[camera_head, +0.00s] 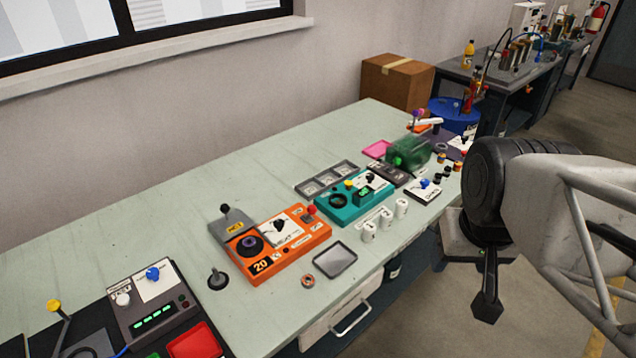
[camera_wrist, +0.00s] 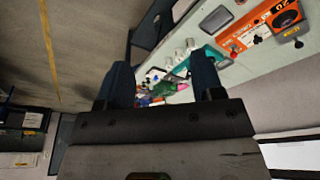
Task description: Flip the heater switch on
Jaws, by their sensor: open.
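No switch can be read as the heater's; the labels are too small. An orange unit (camera_head: 280,249) with a dark dial, a "20" display and a white panel with a black knob (camera_head: 280,226) sits mid-bench. A teal unit (camera_head: 341,206) with a green display stands to its right. A dark unit (camera_head: 153,308) at the lower left has a blue knob (camera_head: 153,273), a white knob and green digits. My gripper (camera_head: 487,296) hangs beyond the bench's front edge, apart from all units. In the wrist view my gripper (camera_wrist: 163,82) is open and empty, with the orange unit (camera_wrist: 262,36) at upper right.
The pale green bench (camera_head: 130,222) is clear along the wall side. A cardboard box (camera_head: 397,82) and blue drum (camera_head: 455,114) stand behind the far end.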

